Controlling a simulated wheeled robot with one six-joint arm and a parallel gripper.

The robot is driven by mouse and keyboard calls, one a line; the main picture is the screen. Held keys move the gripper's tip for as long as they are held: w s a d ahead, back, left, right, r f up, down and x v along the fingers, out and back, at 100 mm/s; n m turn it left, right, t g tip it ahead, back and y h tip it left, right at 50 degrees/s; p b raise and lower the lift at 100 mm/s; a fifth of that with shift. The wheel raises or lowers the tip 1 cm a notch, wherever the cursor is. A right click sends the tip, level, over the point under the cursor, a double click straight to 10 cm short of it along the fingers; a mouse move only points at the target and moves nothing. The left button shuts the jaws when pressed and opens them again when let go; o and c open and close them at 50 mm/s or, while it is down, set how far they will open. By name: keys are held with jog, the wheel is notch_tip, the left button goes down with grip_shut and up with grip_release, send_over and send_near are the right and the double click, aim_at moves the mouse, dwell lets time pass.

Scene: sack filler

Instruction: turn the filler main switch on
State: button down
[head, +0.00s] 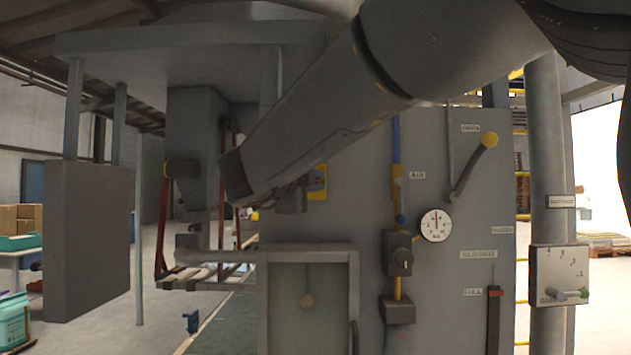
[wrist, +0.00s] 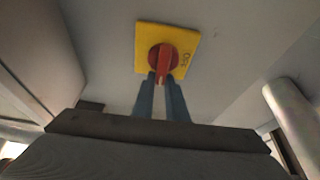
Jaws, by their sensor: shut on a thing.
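The main switch is a red rotary knob (wrist: 163,56) on a yellow square plate (wrist: 188,45), fixed to a grey panel. The plate looks tilted in the wrist view, with dark lettering near its right edge that I cannot read surely. My gripper (wrist: 163,82) reaches up to the knob, its two blue-grey fingers shut on the knob's handle, which points down in the wrist view. In the head view the yellow plate (head: 319,182) shows beside my gripper (head: 303,192); the knob is hidden there by my arm.
Right of the switch on the grey cabinet are a blue and yellow pipe with valves (head: 397,255), a round gauge (head: 436,225) and a yellow-knobbed lever (head: 474,165). A damper plate (head: 560,270) stands farther right. A grey pipe (wrist: 292,115) is close right in the wrist view.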

jog(key=shift+a+f, duration=0.15)
jog(key=shift+a, duration=0.2)
jog(key=c, duration=2.1)
grip_release()
jog(key=o, duration=0.3)
jog(key=shift+a, duration=0.2)
jog(key=shift+o, duration=0.2)
jog(key=shift+d, duration=0.1)
jog(key=shift+w+d, duration=0.1)
jog(key=shift+d, duration=0.1)
jog(key=b+v, duration=0.1)
jog(key=v, duration=0.6)
jog(key=shift+s, duration=0.35)
jog(key=shift+a, duration=0.15)
